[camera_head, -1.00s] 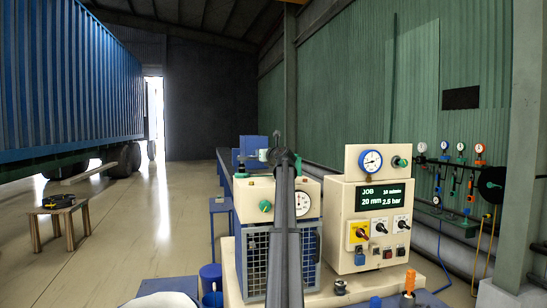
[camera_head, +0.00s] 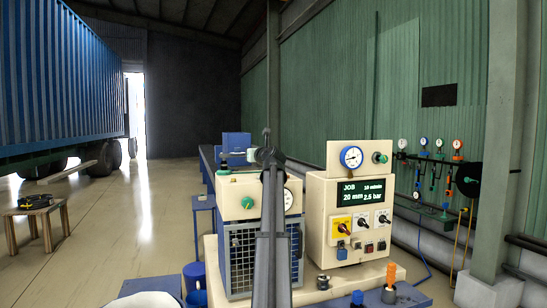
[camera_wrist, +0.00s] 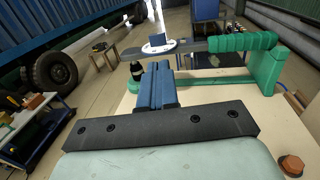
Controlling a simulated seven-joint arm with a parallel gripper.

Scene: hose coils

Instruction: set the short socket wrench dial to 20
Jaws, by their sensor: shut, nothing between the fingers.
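I cannot pick out a short socket wrench or its dial for certain. In the head view a beige machine (camera_head: 322,190) carries a screen (camera_head: 364,193) that reads "JOB", "20 mm" and "2.5 bar". Below it are a yellow-plated switch (camera_head: 341,226) and two white-plated knobs (camera_head: 362,222). A white round dial (camera_head: 288,199) is half hidden behind my arm. In the wrist view my gripper (camera_wrist: 156,68) is shut and empty, its blue fingers together. A white disc (camera_wrist: 158,44) lies beyond the fingertips, near a green handle (camera_wrist: 243,42); its markings are unreadable.
A blue-rimmed gauge (camera_head: 351,157) tops the machine. A mesh cage (camera_head: 241,262) stands left of my arm. Several gauges and hoses hang on the right wall. An orange-handled item (camera_head: 390,275) stands at front right. A wooden stool (camera_head: 38,212) stands on open floor at left.

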